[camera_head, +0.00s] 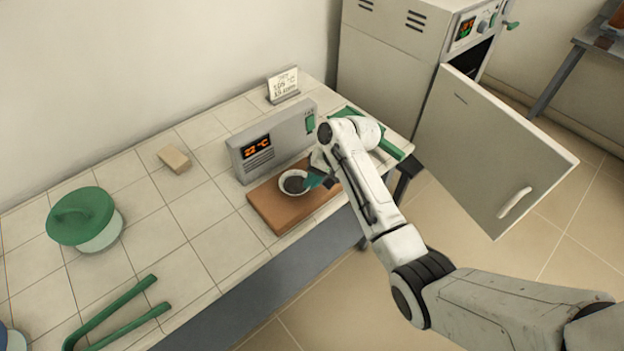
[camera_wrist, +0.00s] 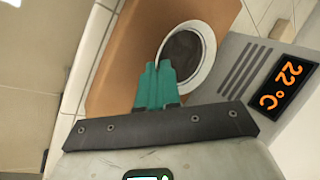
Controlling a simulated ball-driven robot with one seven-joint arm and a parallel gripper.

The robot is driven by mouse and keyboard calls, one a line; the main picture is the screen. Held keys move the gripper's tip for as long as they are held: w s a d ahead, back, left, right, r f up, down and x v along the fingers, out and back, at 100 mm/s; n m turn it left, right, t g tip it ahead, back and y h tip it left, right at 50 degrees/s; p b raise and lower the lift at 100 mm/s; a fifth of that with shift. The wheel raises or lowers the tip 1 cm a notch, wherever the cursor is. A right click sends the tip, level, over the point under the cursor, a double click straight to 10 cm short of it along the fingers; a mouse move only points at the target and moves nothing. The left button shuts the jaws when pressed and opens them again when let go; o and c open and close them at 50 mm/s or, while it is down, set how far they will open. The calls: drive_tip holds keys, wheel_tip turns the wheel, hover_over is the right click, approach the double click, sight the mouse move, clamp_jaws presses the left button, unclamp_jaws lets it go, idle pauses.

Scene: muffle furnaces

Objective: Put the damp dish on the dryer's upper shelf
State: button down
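The damp dish (camera_head: 293,183) is a small white round bowl with dark grey contents. It is over the brown board in front of a grey box with a display; I cannot tell whether it is lifted. It also shows in the wrist view (camera_wrist: 208,62). My gripper (camera_head: 313,180) reaches in from the right. Its teal fingers (camera_wrist: 157,68) are close together with the dish's near rim between their tips. The dryer (camera_head: 395,60) is the grey cabinet at the back right. Its door (camera_head: 490,150) stands wide open; the shelves inside are hidden.
The brown board (camera_head: 270,207) lies near the tiled bench's front edge. The grey box (camera_head: 272,142) reads 22 °C. A green-lidded pot (camera_head: 82,217), green tongs (camera_head: 115,315), a beige block (camera_head: 174,160) and a small sign (camera_head: 283,85) stand left and behind. The open door juts out over the floor.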

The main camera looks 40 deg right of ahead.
drive_tip(key=shift+f, duration=0.15)
drive_tip(key=c, duration=1.3)
unclamp_jaws()
drive_tip(key=shift+c, duration=0.2)
drive_tip(key=v, duration=1.2)
drive_tip(key=s+a+f+n+g+h, duration=0.1)
drive_tip(key=s+a+f, duration=0.4)
drive_tip(key=s, duration=0.5)
drive_tip(key=s+a+f+n+g+h, duration=0.1)
drive_tip(key=s+a+f+n, duration=0.3)
drive_tip(key=s, duration=0.6)
drive_tip(key=a+f, duration=0.1)
drive_tip(key=a, duration=0.1)
drive_tip(key=shift+a+f+g+h, duration=0.3)
drive_tip(key=shift+a+f+h, duration=0.05)
drive_tip(key=shift+f+h, duration=0.05)
drive_tip(key=s+n, duration=0.1)
drive_tip(key=s, duration=0.2)
drive_tip(key=s+n+h, duration=0.1)
drive_tip(key=s, duration=0.2)
drive_tip(key=s+n, duration=0.1)
drive_tip(key=s, duration=0.2)
drive_tip(key=shift+s+d+r+g+h, duration=0.15)
drive_tip(key=shift+s+r+g+h, duration=0.15)
drive_tip(key=shift+r+h, duration=0.1)
drive_tip(key=shift+c, duration=0.5)
